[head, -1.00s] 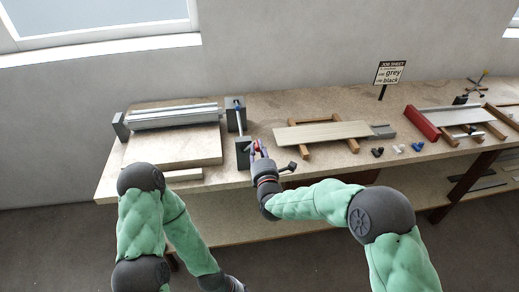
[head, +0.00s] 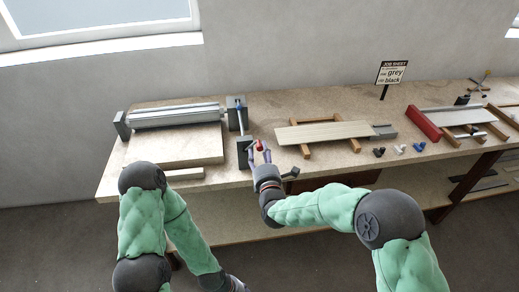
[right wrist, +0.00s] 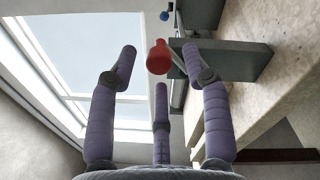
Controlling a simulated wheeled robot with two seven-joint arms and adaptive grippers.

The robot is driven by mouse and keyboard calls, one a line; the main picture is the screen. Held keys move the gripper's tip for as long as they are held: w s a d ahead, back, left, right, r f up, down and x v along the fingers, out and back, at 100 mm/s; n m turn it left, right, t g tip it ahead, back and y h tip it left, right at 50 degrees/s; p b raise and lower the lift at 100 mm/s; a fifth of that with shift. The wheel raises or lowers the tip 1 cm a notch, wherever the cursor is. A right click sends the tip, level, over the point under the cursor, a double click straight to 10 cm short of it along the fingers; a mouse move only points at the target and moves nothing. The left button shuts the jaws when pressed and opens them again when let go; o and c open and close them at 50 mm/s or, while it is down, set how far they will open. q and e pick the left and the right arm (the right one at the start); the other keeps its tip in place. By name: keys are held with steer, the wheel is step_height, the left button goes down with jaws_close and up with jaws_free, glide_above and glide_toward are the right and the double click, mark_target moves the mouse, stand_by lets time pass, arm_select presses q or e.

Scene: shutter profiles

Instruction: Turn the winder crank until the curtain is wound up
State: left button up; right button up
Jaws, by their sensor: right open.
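The curtain is a grey-white slatted roll (head: 176,116) lying along the back of a wooden board at the left of the bench. Beside its right end stand dark grey winder blocks (head: 236,117), with a pale rod between them. The crank's red knob (head: 260,145) is by the front block; it also shows in the right wrist view (right wrist: 158,57). My right gripper (head: 259,151) is open, its purple fingers spread around and just short of the red knob, with no clear contact. My left gripper (head: 236,285) is low at the bottom edge, mostly cut off.
A grey block (right wrist: 228,61) is close beside the fingers in the right wrist view. A pale panel on wooden rails (head: 322,133) lies to the right, with small fittings (head: 398,148) in front. A job sheet sign (head: 391,73) stands behind.

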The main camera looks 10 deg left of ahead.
steer(key=v, duration=0.9)
steer(key=shift+s, duration=0.3)
steer(key=shift+d, duration=0.1)
steer(key=s+d+f+m+g+h, duration=0.1)
steer(key=s+d+f+m+g, duration=0.15)
steer(key=f+m, duration=0.4)
steer(key=s+d+f+m+g, duration=0.2)
steer(key=d+f+m+g, duration=0.2)
steer(key=f, duration=0.6)
steer(key=s+d+f+m+g+h, duration=0.1)
steer(key=s+d+f+m+g, duration=0.15)
steer(key=f+m, duration=0.4)
steer(key=s+d+f+m+g, duration=0.2)
steer(key=s+f+m+g, duration=0.2)
steer(key=s, duration=0.5)
steer(key=s+d+f+m+g, duration=0.3)
steer(key=s+f+m+g, duration=0.1)
steer(key=s+f+m, duration=0.5)
steer(key=shift+s+d+f+y, duration=0.3)
steer(key=shift+s+f, duration=0.05)
steer(key=shift+s, duration=0.05)
